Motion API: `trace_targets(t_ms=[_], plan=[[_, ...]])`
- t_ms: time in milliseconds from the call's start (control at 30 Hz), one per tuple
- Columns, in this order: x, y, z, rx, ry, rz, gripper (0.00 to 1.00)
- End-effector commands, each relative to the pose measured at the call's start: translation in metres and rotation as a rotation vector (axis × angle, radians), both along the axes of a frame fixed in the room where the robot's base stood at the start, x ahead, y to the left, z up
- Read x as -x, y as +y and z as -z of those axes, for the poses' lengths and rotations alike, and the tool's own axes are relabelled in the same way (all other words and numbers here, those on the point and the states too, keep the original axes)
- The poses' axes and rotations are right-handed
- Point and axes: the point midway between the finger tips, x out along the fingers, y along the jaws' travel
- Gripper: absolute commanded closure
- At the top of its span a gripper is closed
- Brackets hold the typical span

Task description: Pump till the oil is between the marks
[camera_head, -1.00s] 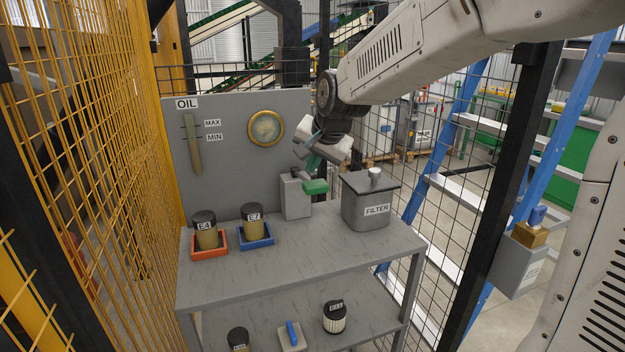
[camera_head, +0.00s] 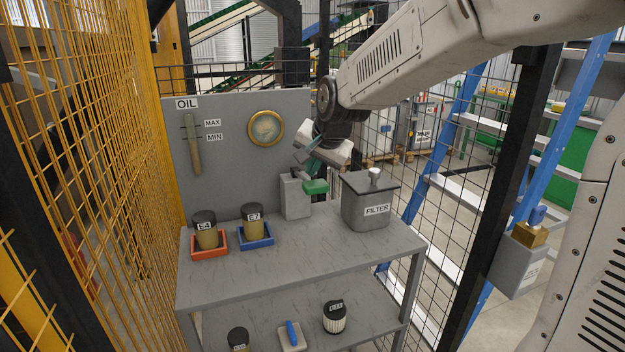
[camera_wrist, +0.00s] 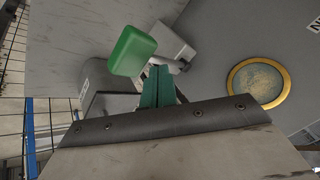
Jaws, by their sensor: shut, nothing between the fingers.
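The pump is a grey block (camera_head: 294,196) on the bench top with a green handle (camera_head: 316,187) on its right side. In the wrist view the green handle (camera_wrist: 132,50) is just left of my fingertips, and the pump block (camera_wrist: 165,45) is behind them. My gripper (camera_head: 305,168) is shut and empty, just above the handle; its teal fingers (camera_wrist: 158,70) show closed together. I cannot tell whether they touch the handle. The oil sight tube (camera_head: 194,150) is on the grey panel beside the MAX (camera_head: 212,123) and MIN (camera_head: 214,137) marks. Its exact oil level is too small to read surely.
A round brass gauge (camera_head: 266,128) is on the panel. A FILTER canister (camera_head: 368,205) stands right of the pump. Two dark-capped filters sit in an orange tray (camera_head: 209,253) and a blue tray (camera_head: 256,241) to the left. Yellow mesh (camera_head: 110,160) bounds the left side.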

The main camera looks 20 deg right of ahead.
Motion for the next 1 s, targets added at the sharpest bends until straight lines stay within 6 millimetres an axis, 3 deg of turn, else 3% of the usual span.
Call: trace_targets(t_ms=[1000], plan=[[0.002,0.000,0.011,0.000,0.001,0.000,1.00]])
